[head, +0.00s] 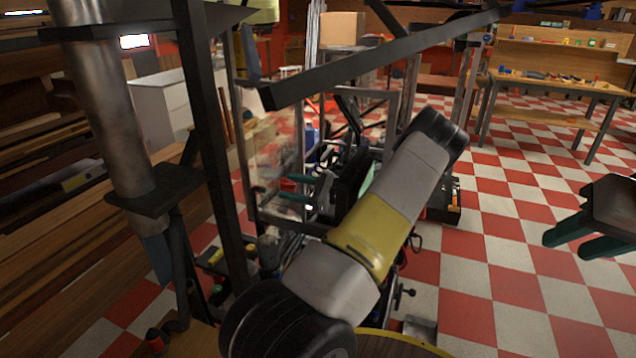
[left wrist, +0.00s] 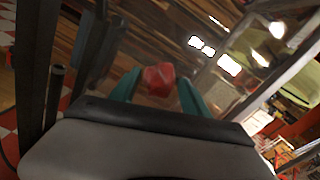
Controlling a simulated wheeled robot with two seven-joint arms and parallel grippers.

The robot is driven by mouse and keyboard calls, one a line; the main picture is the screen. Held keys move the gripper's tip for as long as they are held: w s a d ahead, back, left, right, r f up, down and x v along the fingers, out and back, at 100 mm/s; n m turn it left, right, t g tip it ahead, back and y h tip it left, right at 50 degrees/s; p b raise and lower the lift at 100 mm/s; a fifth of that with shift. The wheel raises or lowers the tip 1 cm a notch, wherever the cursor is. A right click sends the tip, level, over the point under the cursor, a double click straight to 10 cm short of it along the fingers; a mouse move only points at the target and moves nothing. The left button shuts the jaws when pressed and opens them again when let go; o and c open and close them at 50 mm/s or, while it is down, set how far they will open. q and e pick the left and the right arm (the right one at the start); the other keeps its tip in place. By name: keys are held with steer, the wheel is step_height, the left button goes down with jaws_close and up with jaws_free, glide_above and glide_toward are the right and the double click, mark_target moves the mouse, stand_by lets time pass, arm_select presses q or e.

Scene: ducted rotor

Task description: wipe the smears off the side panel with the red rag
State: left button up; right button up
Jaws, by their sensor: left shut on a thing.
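The side panel (head: 272,150) is a clear, framed sheet left of centre in the head view, with cloudy patches on it. In the left wrist view, a clear pane (left wrist: 225,85) with bright reflections spans the upper right. My left gripper (head: 290,187) has teal fingers shut on the red rag (head: 287,184), close in front of the panel. The rag also shows between the fingertips in the left wrist view (left wrist: 159,78). I cannot tell whether it touches the panel. My right gripper (head: 570,232) is at the right edge, its teal fingers apart and empty.
Dark metal bars (head: 375,58) and an upright post (head: 205,130) stand around the panel. A metal duct (head: 105,110) is at the left. A workbench (head: 550,85) with tools stands at the back right. The checkered floor (head: 500,230) is mostly clear at the right.

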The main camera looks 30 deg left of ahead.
mark_target(270, 199)
arm_select(q)
steer(key=shift+w+a+r, duration=0.1)
steer(key=shift+w+a, duration=0.1)
steer(key=shift+w, duration=0.4)
steer(key=shift+w+a+r, duration=0.1)
steer(key=shift+w+a, duration=0.1)
steer(key=shift+w, duration=0.35)
steer(key=shift+s+d+f, duration=0.1)
steer(key=shift+s+d, duration=0.15)
steer(key=shift+s, duration=0.7)
steer(key=shift+s+d, duration=0.25)
steer(key=shift+s, duration=0.65)
steer(key=shift+s+d+f, duration=0.1)
steer(key=shift+s+d, duration=0.15)
steer(key=shift+s, duration=0.7)
steer(key=shift+s+d, duration=0.15)
steer(key=shift+s, duration=1.05)
steer(key=shift+s+d, duration=0.15)
steer(key=shift+s, duration=1)
steer(key=shift+d, duration=0.15)
steer(key=shift+w+d, duration=0.2)
steer(key=shift+d, duration=0.75)
steer(key=shift+w+d, duration=0.15)
steer(key=shift+d, duration=0.8)
steer(key=shift+w+d, duration=0.2)
steer(key=shift+d, duration=0.75)
steer(key=d, duration=0.3)
steer(key=shift+w, duration=0.25)
